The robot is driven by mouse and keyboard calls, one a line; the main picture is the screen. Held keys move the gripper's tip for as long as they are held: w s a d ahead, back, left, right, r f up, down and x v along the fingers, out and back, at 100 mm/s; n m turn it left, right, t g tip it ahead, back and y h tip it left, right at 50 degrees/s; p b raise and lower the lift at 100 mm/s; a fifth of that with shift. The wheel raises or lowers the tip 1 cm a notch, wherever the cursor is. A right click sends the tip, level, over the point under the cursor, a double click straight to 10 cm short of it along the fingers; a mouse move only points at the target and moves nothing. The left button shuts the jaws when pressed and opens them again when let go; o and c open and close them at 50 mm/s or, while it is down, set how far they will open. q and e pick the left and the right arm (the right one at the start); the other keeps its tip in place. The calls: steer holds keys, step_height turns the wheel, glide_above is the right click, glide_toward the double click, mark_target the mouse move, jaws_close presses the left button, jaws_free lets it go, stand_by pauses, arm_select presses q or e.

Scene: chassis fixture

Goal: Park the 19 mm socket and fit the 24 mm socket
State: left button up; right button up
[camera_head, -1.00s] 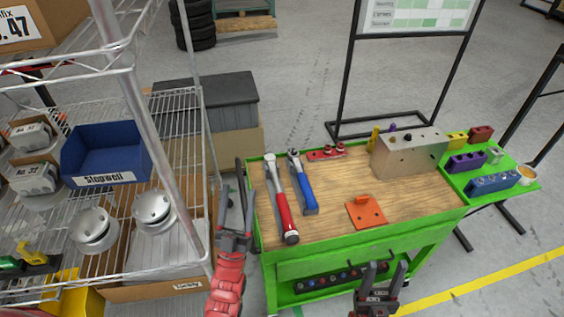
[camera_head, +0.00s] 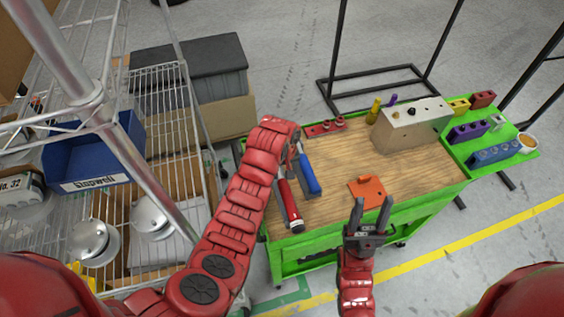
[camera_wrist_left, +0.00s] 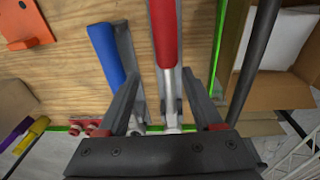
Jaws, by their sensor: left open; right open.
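A red-handled ratchet (camera_head: 288,203) and a blue-handled ratchet (camera_head: 309,175) lie side by side on the wooden bench top (camera_head: 335,165). A red rail (camera_head: 325,128) with small sockets lies behind them; no sizes are readable. My left gripper is mostly hidden behind its own wrist in the head view. In the left wrist view my left gripper (camera_wrist_left: 162,75) is open, its fingers on either side of the red ratchet's silver shaft (camera_wrist_left: 170,90), not closed on it. The blue handle (camera_wrist_left: 107,52) lies beside it. My right gripper (camera_head: 370,212) is open and empty at the bench's front edge.
An orange plate (camera_head: 367,190) lies near the front edge. A metal box (camera_head: 412,125) stands at the back right. A green side shelf holds a blue block (camera_head: 495,155), a purple block (camera_head: 468,132) and a cup (camera_head: 527,143). A wire rack with a blue bin (camera_head: 92,160) stands left.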

mark_target(285, 187)
arm_select(q)
steer(key=shift+s+r+g, duration=0.45)
steer(key=shift+s+g, duration=0.15)
steer(key=shift+s, duration=0.2)
steer(key=shift+s+a+f, duration=0.1)
step_height(285, 187, down, 10)
steer(key=b, duration=0.5)
steer(key=shift+r, duration=0.2)
jaws_close()
stand_by(0.5)
steer(key=shift+r, duration=0.1)
